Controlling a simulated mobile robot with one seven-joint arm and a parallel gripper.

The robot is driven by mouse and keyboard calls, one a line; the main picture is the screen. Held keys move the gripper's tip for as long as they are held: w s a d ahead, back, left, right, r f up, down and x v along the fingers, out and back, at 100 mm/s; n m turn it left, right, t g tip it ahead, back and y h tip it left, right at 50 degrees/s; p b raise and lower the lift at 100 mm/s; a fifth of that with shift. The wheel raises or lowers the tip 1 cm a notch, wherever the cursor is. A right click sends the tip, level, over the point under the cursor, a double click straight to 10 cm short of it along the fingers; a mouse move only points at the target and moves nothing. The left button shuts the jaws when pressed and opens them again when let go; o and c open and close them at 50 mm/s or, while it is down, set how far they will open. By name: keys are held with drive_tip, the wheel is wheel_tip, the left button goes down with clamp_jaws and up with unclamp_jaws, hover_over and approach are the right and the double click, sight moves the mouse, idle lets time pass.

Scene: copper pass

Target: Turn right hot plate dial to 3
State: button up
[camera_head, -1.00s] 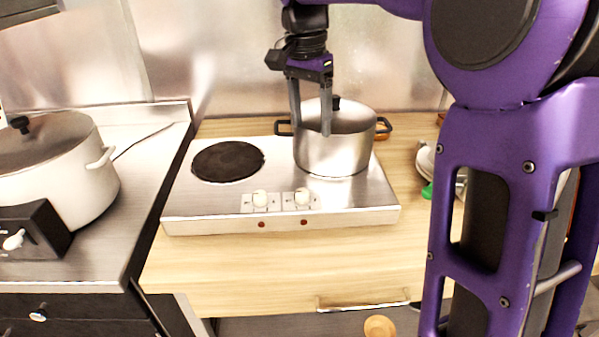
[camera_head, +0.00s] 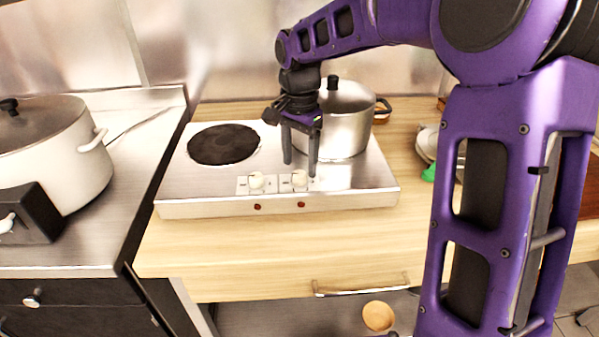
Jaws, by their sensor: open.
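The silver two-burner hot plate (camera_head: 350,197) stands on the wooden counter. Its right dial (camera_head: 299,179) is a cream knob on a marked white plate; the marks are too small to read. The left dial (camera_head: 256,181) is a similar knob beside it. My gripper (camera_head: 300,168) points down with its fingers apart and empty, just above and behind the right dial. The right fingertip appears close to the dial; I cannot tell whether it touches. A lidded steel pot (camera_head: 345,130) sits on the right burner, partly hidden behind my gripper. The left burner (camera_head: 223,144) is bare.
A large white pot (camera_head: 65,150) and a dark control box (camera_head: 28,215) stand on the left steel worktop (camera_head: 115,215). Dishes and a green item (camera_head: 429,173) lie right of the hot plate. The wooden counter in front (camera_head: 260,250) is clear.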

sight(300, 177)
drive_tip(key=shift+f, duration=1.45)
drive_tip(key=shift+c, duration=0.3)
clamp_jaws()
